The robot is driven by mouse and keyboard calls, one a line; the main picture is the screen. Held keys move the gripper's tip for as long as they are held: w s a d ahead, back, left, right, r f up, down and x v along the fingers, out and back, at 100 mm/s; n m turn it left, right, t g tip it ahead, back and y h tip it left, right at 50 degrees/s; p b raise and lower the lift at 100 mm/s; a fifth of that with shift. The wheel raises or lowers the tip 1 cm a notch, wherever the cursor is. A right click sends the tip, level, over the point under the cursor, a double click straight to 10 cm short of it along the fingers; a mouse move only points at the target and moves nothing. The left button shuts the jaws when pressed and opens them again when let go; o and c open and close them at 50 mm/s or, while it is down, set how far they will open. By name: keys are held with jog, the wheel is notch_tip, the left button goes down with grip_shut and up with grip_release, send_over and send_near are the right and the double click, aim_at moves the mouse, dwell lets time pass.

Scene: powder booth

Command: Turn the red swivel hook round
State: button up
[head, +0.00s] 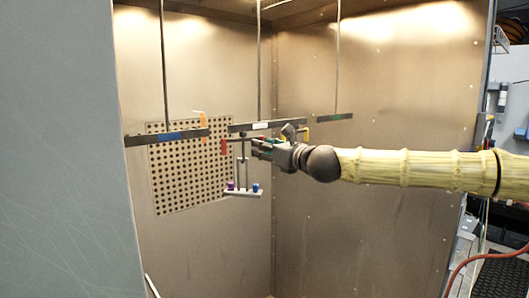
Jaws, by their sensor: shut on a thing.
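The red swivel hook shows by its red piece (224,147), just under the left end of the middle hanging bar. My gripper (256,147) is just to the right of the red piece, below that bar. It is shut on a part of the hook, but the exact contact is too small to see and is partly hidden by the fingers. A pale rack (243,194) hangs below, carrying a purple part (231,185) and a blue part (255,187).
The middle bar (266,126) has a white label. A yellow piece (306,135) is close behind my wrist. The booth is open below the rack.

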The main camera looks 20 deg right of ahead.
jog(key=shift+w+d+f+b, duration=0.1)
jog(key=shift+w+b, duration=0.3)
jog(key=shift+w, duration=0.3)
jog(key=shift+c, duration=0.9)
jog(key=shift+o, duration=0.2)
jog(key=shift+d+r, duration=0.15)
jog(key=shift+r, duration=0.2)
jog(key=o, duration=0.5)
jog(key=shift+w+d+r+b, duration=0.15)
jog(key=shift+w+d+b, duration=0.1)
jog(key=shift+w+b, duration=0.2)
jog(key=o, duration=0.6)
jog(key=shift+w+a+f, duration=0.1)
jog(key=shift+w+f, duration=0.05)
jog(key=shift+w, duration=0.35)
jog(key=shift+w+a+f, duration=0.1)
jog(key=shift+w, duration=0.35)
jog(key=shift+w+a+f, duration=0.15)
jog(key=shift+w+a, duration=0.05)
jog(key=shift+w, duration=0.1)
jog(key=shift+s+a, duration=0.25)
jog(key=shift+a, duration=0.15)
jog(key=shift+c, duration=1.4)
jog(key=shift+s+a, duration=0.15)
jog(key=shift+a, duration=0.05)
jog(key=c, duration=0.4)
jog(key=shift+o, duration=0.2)
jog(key=shift+d, duration=0.35)
